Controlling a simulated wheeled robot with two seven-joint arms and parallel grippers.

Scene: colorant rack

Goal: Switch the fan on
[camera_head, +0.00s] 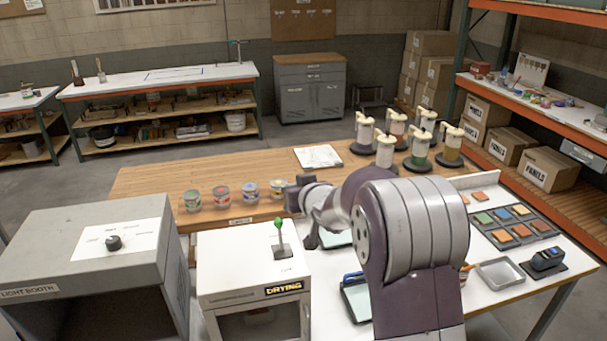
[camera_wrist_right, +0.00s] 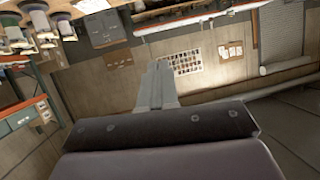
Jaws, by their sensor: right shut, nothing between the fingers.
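The white drying cabinet (camera_head: 225,258), labelled DRYING, stands at the front of the table in the head view. A switch lever with a green knob (camera_head: 278,223) stands upright on a plate on its top. No separate fan is visible. My right gripper (camera_head: 297,193) is behind and slightly right of the lever, apart from it and partly hidden by my own arm. In the right wrist view, its fingers (camera_wrist_right: 160,84) are together and hold nothing. My left gripper is not in view.
A grey light booth (camera_head: 70,225) with a black knob stands left of the cabinet. Several paint jars (camera_head: 221,198) stand behind it on the wooden bench. Dispensers (camera_head: 386,150) stand farther back. Colour-tile trays (camera_head: 500,243) lie to the right.

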